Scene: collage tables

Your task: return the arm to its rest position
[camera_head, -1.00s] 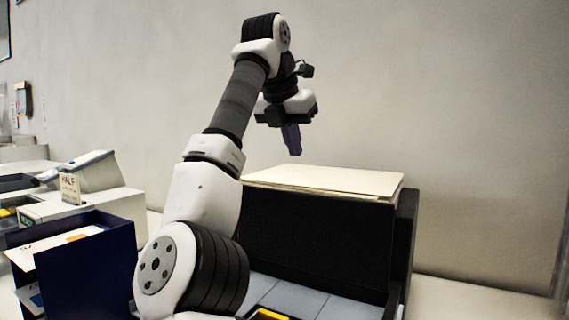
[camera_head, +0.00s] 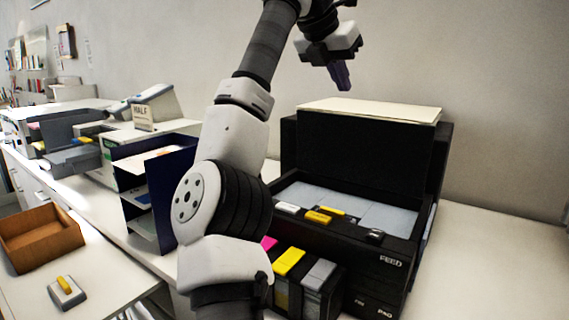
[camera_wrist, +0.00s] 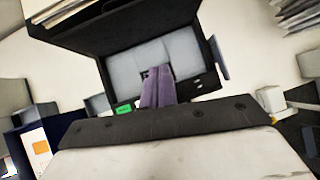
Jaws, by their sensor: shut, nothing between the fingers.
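My gripper (camera_head: 341,76) hangs from my raised, bent arm in the head view, pointing down above the left part of the black machine marked FEED (camera_head: 395,262). Its purple fingers are together with nothing between them. In the wrist view the closed fingers (camera_wrist: 158,88) show against the machine's grey panels. The gripper is apart from the machine and touches nothing that I can see. My upper wrist is cut off by the top edge of the head view.
A cream sheet stack (camera_head: 372,110) lies on the machine's top. Cartridges with coloured tops (camera_head: 289,262) stand at its front. A dark blue sorter (camera_head: 150,222) is left of my arm.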

